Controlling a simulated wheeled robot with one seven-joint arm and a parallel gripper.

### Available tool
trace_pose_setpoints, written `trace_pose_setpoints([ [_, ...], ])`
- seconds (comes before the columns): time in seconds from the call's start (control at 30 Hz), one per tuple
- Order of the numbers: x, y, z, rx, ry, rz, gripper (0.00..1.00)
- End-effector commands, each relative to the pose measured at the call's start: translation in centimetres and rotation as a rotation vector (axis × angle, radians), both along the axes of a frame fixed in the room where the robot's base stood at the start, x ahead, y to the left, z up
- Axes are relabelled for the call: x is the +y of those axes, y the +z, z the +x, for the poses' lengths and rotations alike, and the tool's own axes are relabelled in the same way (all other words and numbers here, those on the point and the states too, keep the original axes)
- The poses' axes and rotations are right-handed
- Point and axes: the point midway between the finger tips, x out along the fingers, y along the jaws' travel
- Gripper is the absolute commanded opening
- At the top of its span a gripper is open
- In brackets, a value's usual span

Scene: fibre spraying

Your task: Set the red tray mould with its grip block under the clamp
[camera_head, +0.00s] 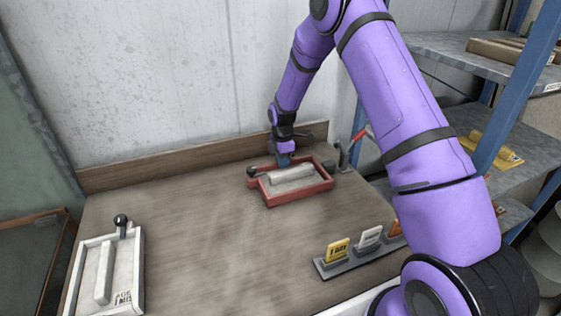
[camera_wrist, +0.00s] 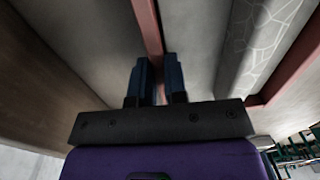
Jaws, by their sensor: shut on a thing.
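The red tray mould (camera_head: 298,199) lies on the bench towards the back, with a pale grey raised bar (camera_head: 291,174) inside it. Dark knob-like pieces show at its left and right ends; I cannot tell which is the grip block. My gripper (camera_head: 284,160) reaches down at the mould's far side. In the wrist view, my gripper (camera_wrist: 157,75) has its two blue fingers on either side of the mould's thin red wall (camera_wrist: 149,30), shut on it. A grey clamp (camera_head: 343,157) with a red handle (camera_head: 361,134) stands close to the mould's right end.
A white mould (camera_head: 136,264) with a black knob lies at the front left. A dark rack (camera_head: 328,269) holding yellow, white and orange tags stands at the front right. The middle of the bench (camera_head: 215,235) is clear. A wall lies behind, and blue-framed shelves (camera_head: 500,120) stand at the right.

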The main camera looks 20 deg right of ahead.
Motion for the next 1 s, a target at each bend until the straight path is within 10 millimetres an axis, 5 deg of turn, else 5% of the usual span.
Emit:
trace_pose_setpoints([
  [0.33, -0.1, 0.1, 0.0, -0.001, 0.000, 0.000, 0.00],
  [0.4, -0.1, 0.1, 0.0, -0.001, 0.000, 0.000, 0.27],
  [0.5, -0.1, 0.1, 0.0, -0.001, 0.000, 0.000, 0.43],
  [0.8, -0.1, 0.2, 0.0, 0.000, 0.000, 0.000, 0.43],
  [1.0, -0.1, 2.7, 0.2, -0.003, 0.000, 0.000, 0.43],
])
